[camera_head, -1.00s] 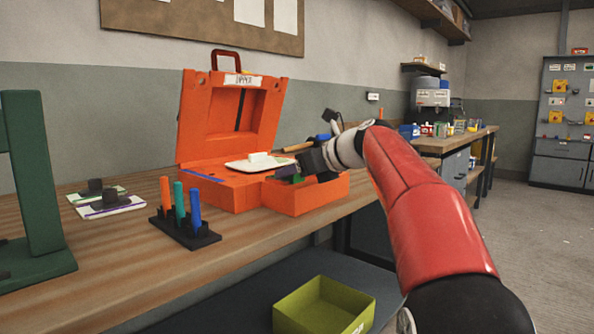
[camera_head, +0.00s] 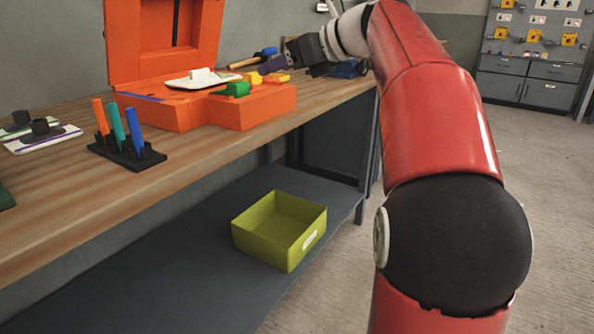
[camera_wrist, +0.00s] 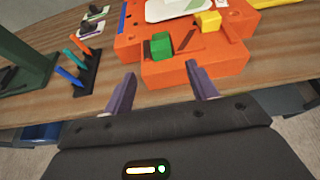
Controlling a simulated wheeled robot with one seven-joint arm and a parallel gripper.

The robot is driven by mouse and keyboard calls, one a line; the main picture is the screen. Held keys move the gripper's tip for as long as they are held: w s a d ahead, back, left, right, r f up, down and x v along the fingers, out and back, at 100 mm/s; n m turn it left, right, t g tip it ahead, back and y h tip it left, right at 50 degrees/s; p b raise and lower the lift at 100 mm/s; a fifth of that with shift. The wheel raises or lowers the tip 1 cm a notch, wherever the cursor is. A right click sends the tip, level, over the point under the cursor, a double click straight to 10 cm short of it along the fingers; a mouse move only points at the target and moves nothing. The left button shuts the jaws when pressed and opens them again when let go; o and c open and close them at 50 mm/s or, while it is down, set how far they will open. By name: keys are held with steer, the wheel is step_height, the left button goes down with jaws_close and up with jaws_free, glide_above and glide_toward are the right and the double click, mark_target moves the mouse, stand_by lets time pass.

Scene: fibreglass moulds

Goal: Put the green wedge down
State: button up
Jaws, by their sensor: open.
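The green wedge (camera_head: 234,89) rests on top of the low front part of the orange case (camera_head: 232,112). In the wrist view the green wedge (camera_wrist: 160,46) lies near the left end of that orange part, next to a dark slot. My gripper (camera_head: 278,64) is open and empty, to the right of the wedge and apart from it in the head view. In the wrist view my gripper's two fingers (camera_wrist: 160,92) stand wide apart with nothing between them, and the wedge lies beyond them.
A white tray (camera_head: 180,84) and yellow pieces (camera_head: 252,79) sit on the case. A black rack (camera_head: 126,155) holds orange, teal and blue sticks on the bench (camera_head: 60,215). A yellow-green bin (camera_head: 245,235) stands on the lower shelf (camera_head: 190,290). The bench's front left is clear.

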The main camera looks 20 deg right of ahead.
steer(key=s+a+f+n+g+h+p, duration=0.1)
steer(key=s+a+f+n+g+h, duration=0.1)
steer(key=s+f+n, duration=1.2)
steer(key=s+a+f+n+g+h+p, duration=0.1)
steer(key=s+a+f+n+g+h, duration=0.2)
steer(key=s+f+n, duration=1.1)
step_height(320, 180, down, 3)
steer(key=s+a+h, duration=0.1)
steer(key=h, duration=0.1)
steer(key=shift+a+n+h, duration=0.25)
steer(key=shift+n+h, duration=0.15)
steer(key=shift+c, duration=0.4)
